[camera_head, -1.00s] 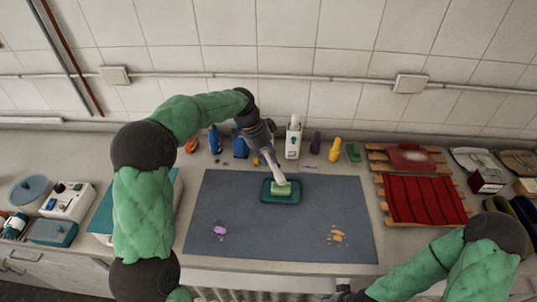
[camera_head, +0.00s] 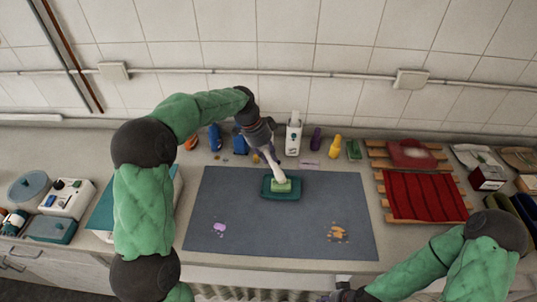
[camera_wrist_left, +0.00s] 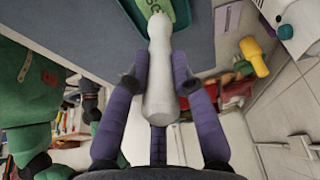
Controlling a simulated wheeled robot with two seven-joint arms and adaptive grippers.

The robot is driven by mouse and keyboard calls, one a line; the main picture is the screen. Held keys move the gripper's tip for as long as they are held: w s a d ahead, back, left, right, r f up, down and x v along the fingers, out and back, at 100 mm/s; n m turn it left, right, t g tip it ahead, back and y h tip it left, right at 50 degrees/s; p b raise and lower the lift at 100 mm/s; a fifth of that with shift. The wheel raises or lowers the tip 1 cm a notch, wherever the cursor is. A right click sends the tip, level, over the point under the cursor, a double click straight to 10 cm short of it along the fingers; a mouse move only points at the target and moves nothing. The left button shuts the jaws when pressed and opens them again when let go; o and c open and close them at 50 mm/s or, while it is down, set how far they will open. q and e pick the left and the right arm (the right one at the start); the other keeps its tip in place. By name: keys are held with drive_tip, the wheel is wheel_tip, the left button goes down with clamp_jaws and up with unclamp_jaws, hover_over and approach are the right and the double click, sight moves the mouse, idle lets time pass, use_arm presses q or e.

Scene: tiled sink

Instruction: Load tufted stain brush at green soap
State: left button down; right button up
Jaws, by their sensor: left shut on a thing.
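The white brush (camera_head: 276,170) is held by my left gripper (camera_head: 265,151), its lower end down at the light green soap (camera_head: 282,187). The soap sits in a teal dish (camera_head: 268,196) on the grey mat. In the left wrist view, the purple fingers are closed around the white handle (camera_wrist_left: 160,65), and the green soap (camera_wrist_left: 178,10) lies beyond its far end.
The grey mat (camera_head: 270,235) bears a purple stain (camera_head: 219,229) and an orange stain (camera_head: 337,232). Several bottles, including a white one (camera_head: 293,137) and a yellow one (camera_head: 335,147), stand behind it. A red cloth (camera_head: 424,198) on a wooden rack lies right. The mat's front is otherwise clear.

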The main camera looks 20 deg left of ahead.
use_arm(q)
drive_tip(key=shift+f, duration=0.6)
idle(1.3)
drive_tip(key=shift+s+r, duration=0.1)
drive_tip(key=shift+r+p, duration=2.1)
drive_tip(key=shift+r, duration=1.45)
drive_tip(key=shift+f, duration=0.1)
